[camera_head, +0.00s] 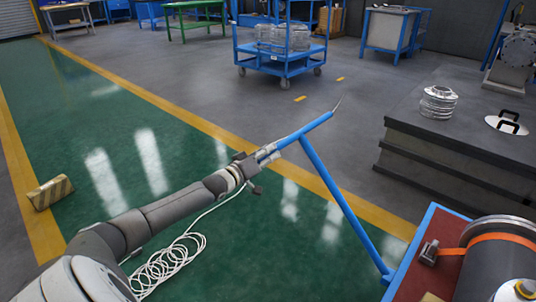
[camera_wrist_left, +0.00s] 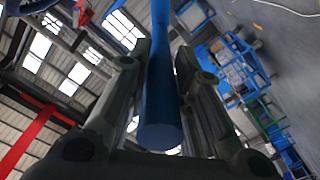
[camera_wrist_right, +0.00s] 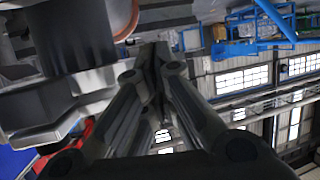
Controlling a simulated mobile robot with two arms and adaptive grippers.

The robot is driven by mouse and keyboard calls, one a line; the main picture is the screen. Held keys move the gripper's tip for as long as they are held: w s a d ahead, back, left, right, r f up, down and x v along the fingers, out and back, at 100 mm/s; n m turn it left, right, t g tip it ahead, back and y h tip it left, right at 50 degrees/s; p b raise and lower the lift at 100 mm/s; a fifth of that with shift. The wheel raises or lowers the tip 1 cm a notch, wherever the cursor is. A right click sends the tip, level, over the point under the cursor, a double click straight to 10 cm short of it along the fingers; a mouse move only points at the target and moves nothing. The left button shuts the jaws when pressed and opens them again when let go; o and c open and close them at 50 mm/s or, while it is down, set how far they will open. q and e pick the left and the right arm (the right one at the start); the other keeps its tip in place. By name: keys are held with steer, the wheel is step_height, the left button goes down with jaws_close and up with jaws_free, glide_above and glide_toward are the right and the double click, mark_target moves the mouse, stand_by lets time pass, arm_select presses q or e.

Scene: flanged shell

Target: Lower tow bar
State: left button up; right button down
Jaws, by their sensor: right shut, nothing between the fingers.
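The blue tow bar (camera_head: 341,205) is T-shaped and stands tilted up from the front of the red-topped cart (camera_head: 404,268), its foot at the cart's edge. Its crossbar handle (camera_head: 305,131) slants up to the right. My left gripper (camera_head: 268,153) is at the left end of the handle. In the left wrist view, the blue handle (camera_wrist_left: 160,85) runs between the left gripper's fingers (camera_wrist_left: 164,48), which close in on both sides of it. My right gripper (camera_wrist_right: 155,50) shows only in the right wrist view, shut and empty beside a dark grey part.
The cart carries a dark cylinder (camera_head: 497,262) with an orange strap. A grey table (camera_head: 440,165) with metal parts stands at the right. A blue trolley (camera_head: 282,62) is farther back. The green floor is mostly clear.

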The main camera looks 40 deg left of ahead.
arm_select(q)
steer(key=o, duration=0.4)
steer(key=shift+d+f, duration=0.15)
steer(key=shift+f, duration=0.2)
steer(key=shift+o, duration=0.3)
steer(key=shift+s+f, duration=0.1)
steer(key=shift+s, duration=0.1)
steer(key=s, duration=1.1)
steer(key=shift+s+a+r, duration=0.3)
steer(key=shift+a+r, duration=0.05)
steer(key=shift+r, duration=0.1)
